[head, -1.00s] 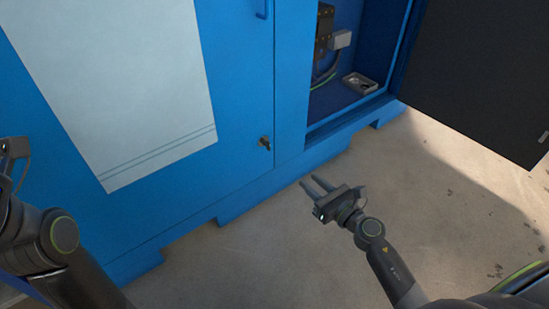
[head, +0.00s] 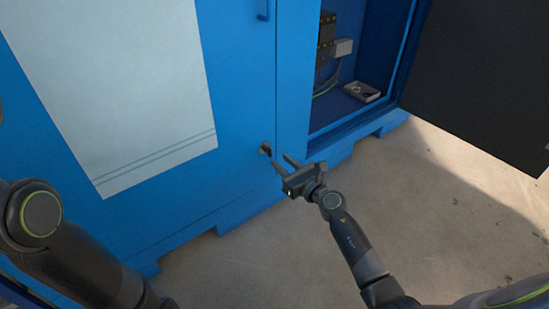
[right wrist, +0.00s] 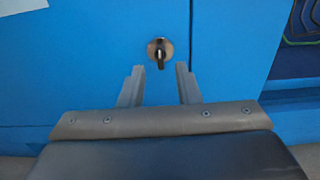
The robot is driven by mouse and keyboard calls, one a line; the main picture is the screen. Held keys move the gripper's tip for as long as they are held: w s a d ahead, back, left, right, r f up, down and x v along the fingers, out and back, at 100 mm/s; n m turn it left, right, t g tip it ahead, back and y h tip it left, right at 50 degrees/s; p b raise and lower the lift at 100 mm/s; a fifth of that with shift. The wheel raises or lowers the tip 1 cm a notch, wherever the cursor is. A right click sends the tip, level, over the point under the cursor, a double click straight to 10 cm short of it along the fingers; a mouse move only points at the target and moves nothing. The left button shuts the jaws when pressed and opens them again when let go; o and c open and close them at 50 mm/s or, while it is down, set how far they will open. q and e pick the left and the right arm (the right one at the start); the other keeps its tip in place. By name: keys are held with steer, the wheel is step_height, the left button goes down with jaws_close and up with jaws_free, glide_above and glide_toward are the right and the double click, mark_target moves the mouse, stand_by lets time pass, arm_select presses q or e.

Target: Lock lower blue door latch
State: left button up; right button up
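The lower latch (head: 265,149) is a small round metal fitting with a dark key-like handle, low on the blue door (head: 235,125) near its right edge. In the right wrist view the latch (right wrist: 160,50) shows its handle pointing straight down. My right gripper (head: 284,165) is open and empty, just in front of the latch and slightly below and right of it in the head view. In the right wrist view its fingers (right wrist: 159,80) sit apart, with the latch above and between the tips. My left arm shows at the left, but its gripper is out of the picture.
Right of the door is an open cabinet bay with a grey tray (head: 362,91) inside. A dark open door panel (head: 485,80) stands at the far right. Concrete floor (head: 440,220) is clear in front.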

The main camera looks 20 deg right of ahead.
mark_target(271, 153)
steer(key=shift+b+x, duration=0.7)
steer(key=shift+x, duration=1.65)
jaws_close()
